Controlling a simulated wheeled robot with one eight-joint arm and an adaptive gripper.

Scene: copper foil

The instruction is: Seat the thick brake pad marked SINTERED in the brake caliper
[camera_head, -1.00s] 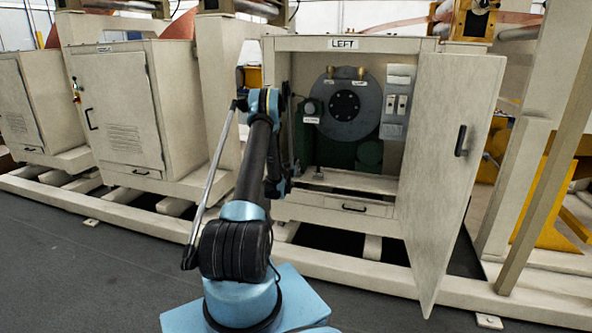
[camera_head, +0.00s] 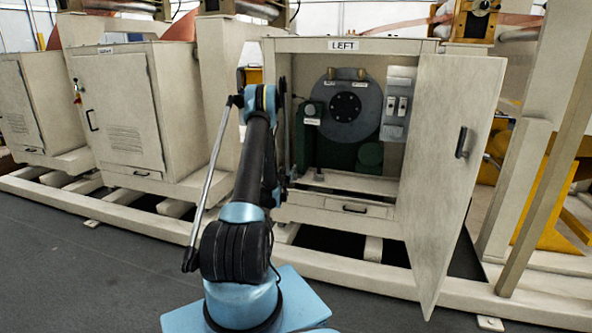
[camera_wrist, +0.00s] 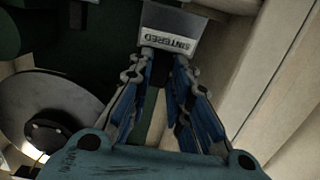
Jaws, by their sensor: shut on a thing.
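The brake pad marked SINTERED (camera_wrist: 168,42) shows at the top of the wrist view as a grey block with a pale label, its text upside down. My gripper (camera_wrist: 163,66) is shut on it, with the fingers at the pad's near edge. A grey disc (camera_head: 368,112) with a dark hub stands inside the cabinet, and a disc also shows at left in the wrist view (camera_wrist: 38,92). I cannot clearly make out the brake caliper.
The cabinet marked LEFT (camera_head: 292,45) is open, its door (camera_head: 455,150) swung out to the right. Switch boxes (camera_head: 396,105) sit right of the disc. A pale shelf (camera_head: 370,184) crosses the opening below. A pale cabinet edge (camera_wrist: 265,85) runs along the wrist view's right.

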